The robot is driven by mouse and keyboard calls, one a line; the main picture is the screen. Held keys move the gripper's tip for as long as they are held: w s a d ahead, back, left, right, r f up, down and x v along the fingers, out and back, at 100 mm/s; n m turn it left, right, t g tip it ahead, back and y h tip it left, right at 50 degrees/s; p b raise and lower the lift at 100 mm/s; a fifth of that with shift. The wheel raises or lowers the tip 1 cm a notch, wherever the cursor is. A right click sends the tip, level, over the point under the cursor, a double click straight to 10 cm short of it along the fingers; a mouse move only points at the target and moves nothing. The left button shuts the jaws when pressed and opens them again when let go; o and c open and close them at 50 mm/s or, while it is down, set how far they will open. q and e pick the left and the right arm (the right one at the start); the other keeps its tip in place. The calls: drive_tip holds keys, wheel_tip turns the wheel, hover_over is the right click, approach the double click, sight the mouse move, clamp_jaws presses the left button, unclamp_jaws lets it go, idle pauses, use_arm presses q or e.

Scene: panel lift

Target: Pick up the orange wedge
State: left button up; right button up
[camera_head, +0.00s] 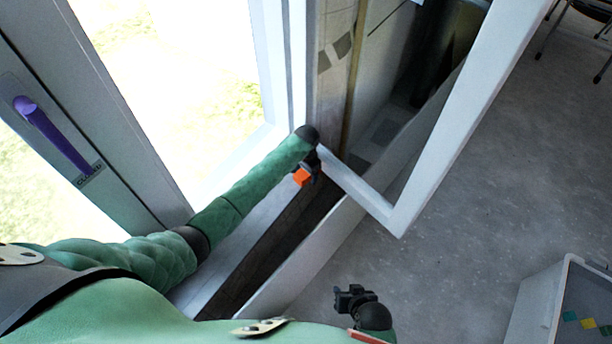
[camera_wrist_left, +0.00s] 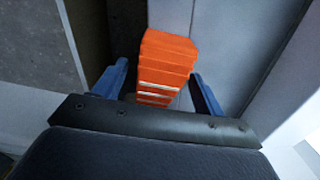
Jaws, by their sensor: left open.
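The orange wedge (camera_head: 301,177) shows at the end of my left arm in the head view, beside the lower corner of a white frame. In the left wrist view the wedge (camera_wrist_left: 166,62) is a ridged orange block with pale stripes. My left gripper (camera_head: 311,168) is open, with its two blue fingers (camera_wrist_left: 158,72) on either side of the wedge. Gaps show between the fingers and the wedge. The wedge's near end is hidden behind the gripper's dark body. My right gripper (camera_head: 352,297) is lower in the head view, over the grey floor, away from the wedge; its jaw opening is too small to tell.
A white-framed panel (camera_head: 462,125) stands tilted right of my left gripper. A window frame with a purple handle (camera_head: 52,135) is at left. A pale bin (camera_head: 540,300) stands at lower right. A chair (camera_head: 570,12) is at top right. The grey floor between is clear.

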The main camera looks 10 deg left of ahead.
use_arm(q)
drive_tip(key=c, duration=1.1)
drive_tip(key=shift+r, duration=0.1)
